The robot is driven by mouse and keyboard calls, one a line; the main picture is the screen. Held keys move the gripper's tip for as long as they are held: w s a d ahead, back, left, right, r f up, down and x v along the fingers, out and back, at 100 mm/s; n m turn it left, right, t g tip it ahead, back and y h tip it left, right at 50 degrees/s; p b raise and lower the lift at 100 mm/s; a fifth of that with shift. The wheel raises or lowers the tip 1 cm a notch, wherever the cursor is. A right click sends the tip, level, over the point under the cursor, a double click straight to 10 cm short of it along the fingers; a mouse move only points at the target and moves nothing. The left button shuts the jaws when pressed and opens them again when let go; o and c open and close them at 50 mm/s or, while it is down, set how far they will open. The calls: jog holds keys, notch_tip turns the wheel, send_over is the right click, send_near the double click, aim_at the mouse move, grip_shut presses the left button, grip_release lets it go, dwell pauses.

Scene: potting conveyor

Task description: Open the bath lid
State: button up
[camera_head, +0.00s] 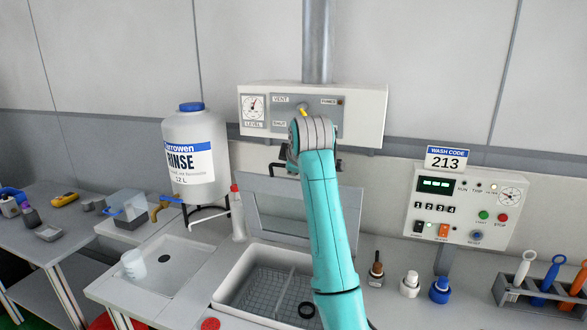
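The bath (222,292) is a pale rectangular basin at the lower middle, with a wire grid and a dark ring (306,310) inside. Its lid (272,211), a grey frame around a paler panel, stands raised and leaning back behind the bath. My teal arm crosses in front of the lid's right part and the bath's right side. A small dark shape (280,169) shows at the lid's top edge beside my wrist. I cannot tell whether it is a handle or part of my gripper.
A vent control box (365,112) hangs behind my wrist. A control panel (463,207), several small bottles and a brush rack (520,298) are on the right.

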jog(key=shift+o, duration=0.7)
jog(key=v, duration=1.2)
